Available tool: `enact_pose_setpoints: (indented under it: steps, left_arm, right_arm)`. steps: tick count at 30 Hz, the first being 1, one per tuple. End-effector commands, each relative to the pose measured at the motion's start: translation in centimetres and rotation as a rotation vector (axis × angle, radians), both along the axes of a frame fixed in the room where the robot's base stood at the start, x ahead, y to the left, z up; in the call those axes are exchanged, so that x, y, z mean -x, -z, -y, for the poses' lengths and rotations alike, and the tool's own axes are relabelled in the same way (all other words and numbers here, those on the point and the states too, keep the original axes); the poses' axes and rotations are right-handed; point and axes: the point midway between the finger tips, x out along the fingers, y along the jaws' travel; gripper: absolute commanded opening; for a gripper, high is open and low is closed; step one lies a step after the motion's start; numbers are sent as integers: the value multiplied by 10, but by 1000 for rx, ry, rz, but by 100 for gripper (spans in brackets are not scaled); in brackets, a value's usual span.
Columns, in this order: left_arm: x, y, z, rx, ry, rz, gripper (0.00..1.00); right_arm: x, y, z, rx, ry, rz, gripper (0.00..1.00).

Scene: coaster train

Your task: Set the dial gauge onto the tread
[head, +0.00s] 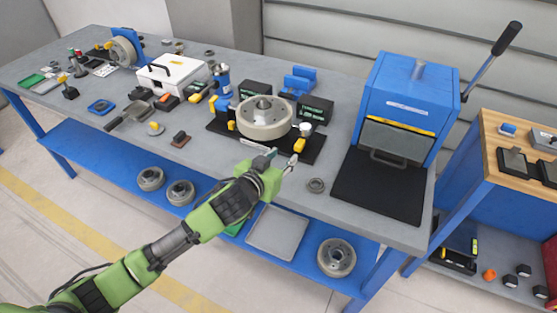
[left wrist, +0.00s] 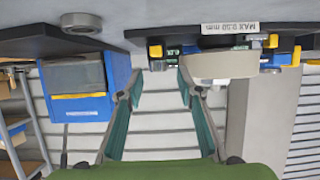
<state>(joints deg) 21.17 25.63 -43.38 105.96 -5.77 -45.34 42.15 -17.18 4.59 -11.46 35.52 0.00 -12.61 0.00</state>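A wheel with a broad pale tread (head: 263,118) sits on a black base plate (head: 222,130) on the grey bench; the wheel also shows in the left wrist view (left wrist: 215,66). A small round white piece, likely the dial gauge (head: 305,129), stands just right of the wheel above a yellow block (head: 299,145); its face is too small to read. My left gripper (head: 282,158) is open and empty just in front of the base plate. Its teal fingers stand wide apart in the left wrist view (left wrist: 158,115). My right gripper is not in view.
A blue press (head: 405,95) with a black mat (head: 378,188) stands to the right. A grey ring (head: 316,185) lies between gripper and press. Black boxes (head: 314,109) and blue blocks (head: 299,80) stand behind the wheel. A white case (head: 172,75) and tools are at left.

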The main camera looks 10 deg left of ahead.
Motion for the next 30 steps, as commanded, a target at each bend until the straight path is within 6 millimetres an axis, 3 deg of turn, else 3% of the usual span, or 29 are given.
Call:
enact_pose_setpoints:
  steps: [6,24,26,30]
  left_arm:
    - [15,-6,-5,-1,0,-1,33]
    - [18,-6,-5,-1,-1,-4,33]
    - [24,-2,-6,-1,-6,-19,33]
    - [57,21,-14,-14,-41,-108,33]
  right_arm:
    - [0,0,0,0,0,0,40]
    - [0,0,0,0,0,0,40]
    - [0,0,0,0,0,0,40]
    - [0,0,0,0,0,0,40]
